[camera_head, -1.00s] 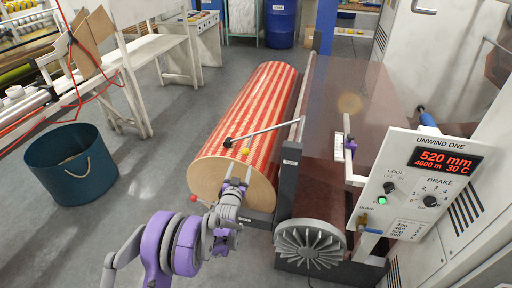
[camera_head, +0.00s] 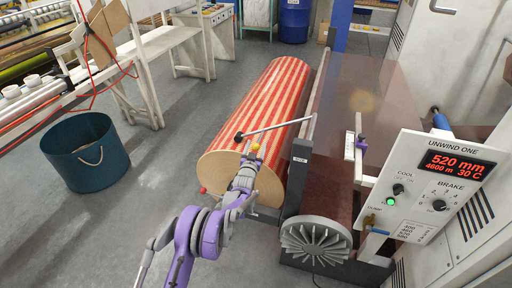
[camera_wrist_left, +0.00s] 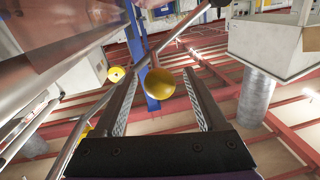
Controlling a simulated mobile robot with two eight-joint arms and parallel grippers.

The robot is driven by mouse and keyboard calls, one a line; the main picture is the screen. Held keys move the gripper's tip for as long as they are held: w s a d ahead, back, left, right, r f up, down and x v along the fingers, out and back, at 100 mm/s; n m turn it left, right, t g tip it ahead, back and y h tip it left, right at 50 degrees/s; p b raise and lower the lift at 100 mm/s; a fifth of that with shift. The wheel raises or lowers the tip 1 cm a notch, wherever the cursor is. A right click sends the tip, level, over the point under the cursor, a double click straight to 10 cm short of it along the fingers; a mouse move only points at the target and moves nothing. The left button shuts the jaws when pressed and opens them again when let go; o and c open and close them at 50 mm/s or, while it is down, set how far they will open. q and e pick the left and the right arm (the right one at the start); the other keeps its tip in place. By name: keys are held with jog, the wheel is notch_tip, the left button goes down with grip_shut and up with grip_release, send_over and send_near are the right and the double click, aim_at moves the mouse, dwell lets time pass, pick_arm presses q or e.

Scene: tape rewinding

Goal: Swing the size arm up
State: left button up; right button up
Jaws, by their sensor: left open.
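The size arm (camera_head: 278,127) is a thin grey rod. It runs from the grey machine side to a black ball end (camera_head: 239,137) over the near end of the red-and-white striped roll (camera_head: 265,100). A yellow knob (camera_head: 255,147) sits just below the rod. My left gripper (camera_head: 249,162) is at the roll's near face, close below the knob. In the left wrist view, the yellow knob (camera_wrist_left: 168,90) shows between the two spread fingertips of my open left gripper (camera_wrist_left: 164,105), apart from both pads. The rod (camera_wrist_left: 155,50) crosses behind it. My right gripper is not seen.
A control panel (camera_head: 432,190) reading 520 mm stands at right, beside a grey finned wheel (camera_head: 316,241). A red knob (camera_head: 202,190) is at the roll's lower left. A teal bin (camera_head: 75,152) stands on open grey floor at left.

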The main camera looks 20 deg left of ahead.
pick_arm(q)
grip_shut()
dwell(0.4)
dwell(1.0)
